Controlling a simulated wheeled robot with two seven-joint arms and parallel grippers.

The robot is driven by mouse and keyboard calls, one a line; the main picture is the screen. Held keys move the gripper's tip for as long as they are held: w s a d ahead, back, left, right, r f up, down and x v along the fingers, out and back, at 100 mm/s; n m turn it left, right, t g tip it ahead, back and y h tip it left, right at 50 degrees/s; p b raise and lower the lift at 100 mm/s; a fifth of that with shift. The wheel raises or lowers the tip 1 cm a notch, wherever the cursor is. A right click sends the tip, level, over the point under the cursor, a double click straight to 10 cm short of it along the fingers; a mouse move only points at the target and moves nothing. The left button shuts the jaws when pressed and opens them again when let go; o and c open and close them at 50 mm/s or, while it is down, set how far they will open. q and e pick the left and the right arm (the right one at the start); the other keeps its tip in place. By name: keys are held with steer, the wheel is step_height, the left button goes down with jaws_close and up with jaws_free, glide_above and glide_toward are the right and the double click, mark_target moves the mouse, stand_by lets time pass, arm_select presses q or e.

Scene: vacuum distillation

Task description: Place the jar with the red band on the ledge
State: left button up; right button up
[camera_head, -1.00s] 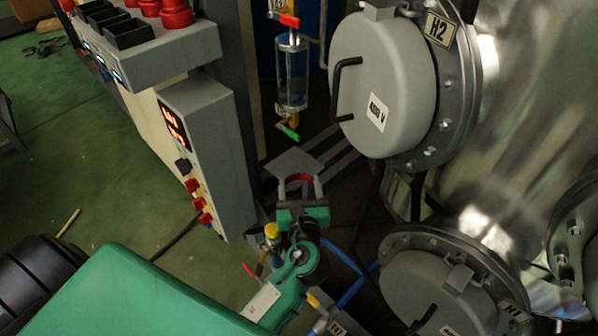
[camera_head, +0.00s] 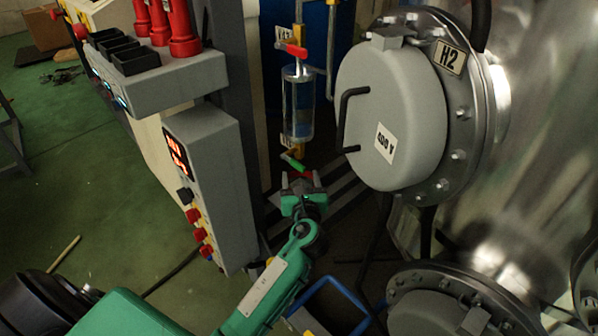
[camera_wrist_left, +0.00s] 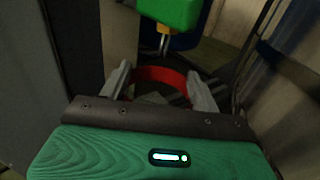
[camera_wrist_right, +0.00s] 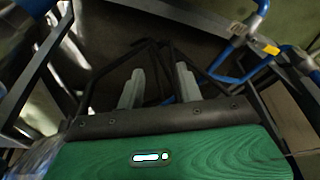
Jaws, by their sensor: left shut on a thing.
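My left gripper (camera_head: 300,182) is below the sight glass in the head view. In the left wrist view its two grey fingers (camera_wrist_left: 160,88) are shut on the jar, whose red band (camera_wrist_left: 160,76) shows as a curved strip between them. The rest of the jar is hard to make out. A bit of red also shows at the fingertips in the head view. My right gripper (camera_wrist_right: 161,87) shows only in its own wrist view, fingers apart with nothing seen between them. I cannot tell which surface is the ledge.
A glass sight tube (camera_head: 298,103) with a red handle and a green valve handle (camera_head: 293,162) hangs just above my left gripper. A grey control box (camera_head: 212,185) stands to the left. A large grey flange cover (camera_head: 390,120) is close on the right.

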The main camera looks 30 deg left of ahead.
arm_select(q)
steer(key=shift+w+a, duration=0.2)
steer(key=shift+w, duration=0.15)
steer(key=x, duration=0.3)
steer(key=shift+w+a+f+b, duration=0.2)
steer(key=shift+f+b, duration=0.1)
steer(key=shift+b, duration=0.05)
arm_select(e)
steer(key=shift+v, duration=0.8)
arm_select(q)
steer(key=o, duration=1.5)
steer(key=shift+f, duration=0.1)
steer(key=shift+c, duration=0.2)
arm_select(e)
steer(key=shift+w, duration=0.1)
